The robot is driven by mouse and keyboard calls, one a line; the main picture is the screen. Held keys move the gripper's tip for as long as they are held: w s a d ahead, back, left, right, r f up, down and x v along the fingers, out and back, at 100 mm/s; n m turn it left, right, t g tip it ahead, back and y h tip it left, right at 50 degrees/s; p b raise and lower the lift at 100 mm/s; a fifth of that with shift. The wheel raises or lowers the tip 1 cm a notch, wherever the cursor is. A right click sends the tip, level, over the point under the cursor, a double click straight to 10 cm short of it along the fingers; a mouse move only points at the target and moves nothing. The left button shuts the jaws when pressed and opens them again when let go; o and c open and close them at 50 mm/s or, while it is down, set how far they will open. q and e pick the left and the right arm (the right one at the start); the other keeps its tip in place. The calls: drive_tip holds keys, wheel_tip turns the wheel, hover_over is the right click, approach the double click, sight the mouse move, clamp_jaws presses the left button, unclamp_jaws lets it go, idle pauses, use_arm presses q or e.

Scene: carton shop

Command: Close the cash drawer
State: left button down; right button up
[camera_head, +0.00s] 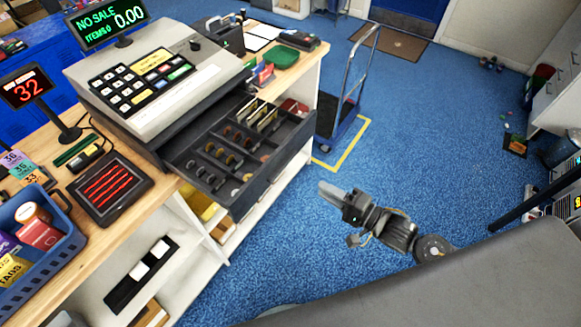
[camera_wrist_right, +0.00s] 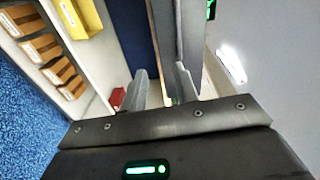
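The cash drawer (camera_head: 270,165) sticks out from under the grey cash register (camera_head: 160,75) in the head view. It is open, with coins and upright notes in its dark compartments. My right gripper (camera_head: 326,190) is to the right of the drawer's front, apart from it in the picture, its fingers pointing left toward it. In the right wrist view my right gripper (camera_wrist_right: 163,85) has its two fingers apart, with nothing held between them. A long dark panel edge runs beyond the fingers; I cannot tell surely whether it is the drawer. My left gripper is not in view.
The wooden counter (camera_head: 165,188) carries a card reader pad (camera_head: 108,187), a red number display (camera_head: 27,86) and a blue basket (camera_head: 75,243). A hand trolley (camera_head: 350,90) stands behind the drawer. Blue carpet (camera_head: 275,255) lies open around my right gripper.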

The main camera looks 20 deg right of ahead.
sight(284, 166)
drive_tip(key=shift+y, duration=0.6)
drive_tip(key=w+a+r+p, duration=0.1)
drive_tip(key=w+a, duration=0.1)
drive_tip(key=w+a+r+p, duration=0.1)
drive_tip(key=w+a, duration=0.1)
drive_tip(key=a, duration=0.1)
drive_tip(key=w+a+r+p, duration=0.1)
drive_tip(key=w+a, duration=0.1)
drive_tip(key=shift+w+a+r, duration=0.1)
drive_tip(key=shift+w+a, duration=0.05)
drive_tip(key=shift+w, duration=0.15)
drive_tip(key=shift+w+a, duration=0.4)
drive_tip(key=shift+w, duration=0.1)
drive_tip(key=shift+c, duration=0.4)
clamp_jaws()
